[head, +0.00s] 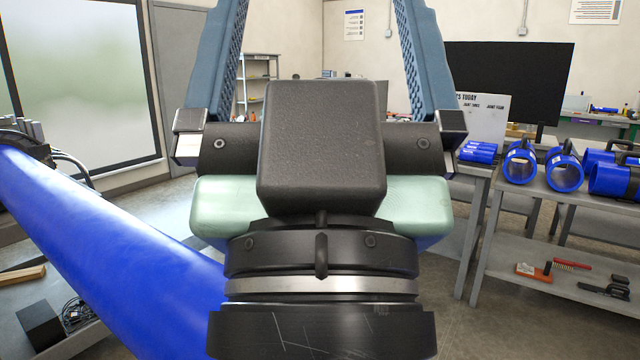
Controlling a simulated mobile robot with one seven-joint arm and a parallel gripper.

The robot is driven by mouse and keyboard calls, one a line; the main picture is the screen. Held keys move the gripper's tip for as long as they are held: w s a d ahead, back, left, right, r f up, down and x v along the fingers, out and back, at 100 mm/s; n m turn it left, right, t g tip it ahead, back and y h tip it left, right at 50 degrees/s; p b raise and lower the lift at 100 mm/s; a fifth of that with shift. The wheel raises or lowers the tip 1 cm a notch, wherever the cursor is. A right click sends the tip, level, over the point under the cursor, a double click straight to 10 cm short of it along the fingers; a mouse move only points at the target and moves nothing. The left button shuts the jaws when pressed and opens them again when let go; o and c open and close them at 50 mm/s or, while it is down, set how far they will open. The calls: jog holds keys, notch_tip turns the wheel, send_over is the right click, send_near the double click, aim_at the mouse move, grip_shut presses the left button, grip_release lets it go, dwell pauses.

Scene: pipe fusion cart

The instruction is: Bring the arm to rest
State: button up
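My gripper (320,30) fills the middle of the head view, pointing up and away. Its two blue-grey ribbed fingers stand wide apart, and I see only the room between them. The fingertips are cut off by the top edge of the picture. A black block-shaped housing (320,140) and dark wrist rings (320,260) sit below the fingers. I see nothing held in the visible part of the gripper.
A thick blue pipe (100,240) runs from the left edge down behind my wrist. At right, a grey bench (600,212) carries several blue pipe fittings (521,163), with tools on its lower shelf (560,297). Floor (455,318) shows between wrist and bench.

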notch_tip(320, 180, up, 15)
jog(key=p, duration=1.3)
jog(key=shift+w, duration=0.15)
dwell(0.4)
